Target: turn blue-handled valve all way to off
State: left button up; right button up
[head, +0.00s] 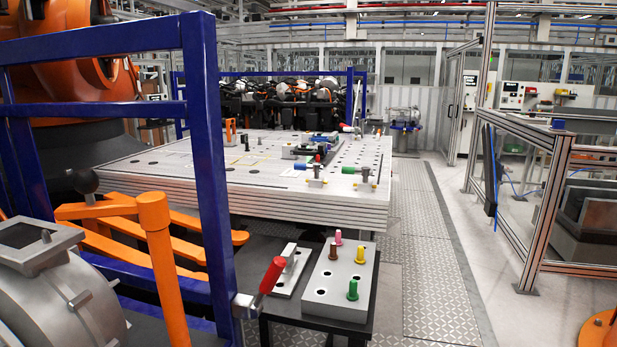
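A small valve-like fitting with a blue handle (302,166) stands near the front edge of the large light-grey table (250,185). Neither of my grippers shows in the head view.
A blue frame (207,150) and an orange post (163,270) stand close at left. A lower dark table holds a grey block (337,290) with coloured pegs and a red-handled clamp (272,275). The tread-plate floor (432,250) at right is clear. A metal-framed fence (550,210) stands beyond.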

aim_at(316, 168)
jog(key=i, duration=0.4)
jog(key=i+l, duration=0.3)
jog(key=l, duration=0.15)
jog(key=i+l+u, duration=0.1)
jog(key=i+l, duration=0.15)
jog(key=l, duration=0.15)
jog(key=i+l, duration=0.3)
jog(key=l, duration=0.2)
